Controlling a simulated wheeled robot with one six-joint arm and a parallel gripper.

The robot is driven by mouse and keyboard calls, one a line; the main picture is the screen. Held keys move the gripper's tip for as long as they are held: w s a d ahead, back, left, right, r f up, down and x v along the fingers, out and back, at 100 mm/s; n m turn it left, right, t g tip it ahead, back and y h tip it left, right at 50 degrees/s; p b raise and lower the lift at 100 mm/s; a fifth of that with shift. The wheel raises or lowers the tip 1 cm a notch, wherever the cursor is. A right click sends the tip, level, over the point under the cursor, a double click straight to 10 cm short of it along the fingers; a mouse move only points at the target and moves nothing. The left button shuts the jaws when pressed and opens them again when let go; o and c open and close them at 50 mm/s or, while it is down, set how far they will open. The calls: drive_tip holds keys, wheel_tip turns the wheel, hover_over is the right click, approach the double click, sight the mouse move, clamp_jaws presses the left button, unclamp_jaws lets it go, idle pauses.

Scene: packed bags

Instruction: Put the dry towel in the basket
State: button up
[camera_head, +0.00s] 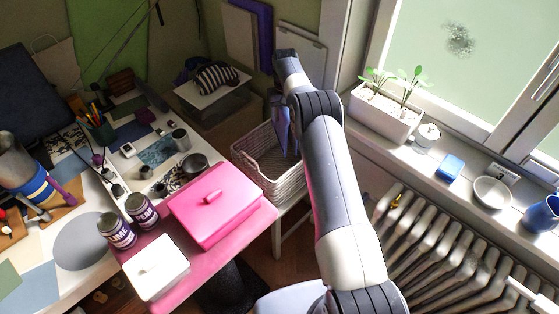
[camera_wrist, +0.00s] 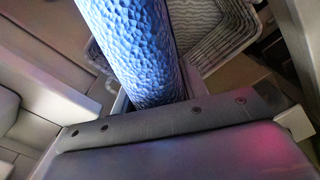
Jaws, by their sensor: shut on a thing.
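A blue, dimpled towel (camera_wrist: 132,45) is held in my gripper (camera_wrist: 155,108) and fills the upper middle of the wrist view. In the head view the towel (camera_head: 281,128) hangs down as a narrow blue strip under my gripper (camera_head: 280,97), partly hidden by my arm. The pale woven basket (camera_head: 262,187) stands below and around the towel's lower end. The basket's woven rim and wall also show behind the towel in the wrist view (camera_wrist: 222,38). I cannot tell whether the towel touches the basket. My arm hides the basket's right side.
A pink box (camera_head: 215,205) and a white box (camera_head: 155,267) stand left of the basket, beside two dark cans (camera_head: 141,210). A white planter (camera_head: 383,112) sits on the windowsill at right, above a radiator (camera_head: 440,235). A striped item (camera_head: 215,77) lies behind the basket.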

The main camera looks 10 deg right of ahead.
wheel_tip(320, 180, down, 6)
drive_tip(key=w+b, duration=0.1)
drive_tip(key=b, duration=0.2)
drive_tip(key=shift+w, duration=0.15)
idle(0.3)
drive_tip(key=o, duration=1.2)
drive_tip(key=shift+o, duration=0.2)
wheel_tip(320, 180, up, 11)
drive_tip(key=shift+f, duration=0.1)
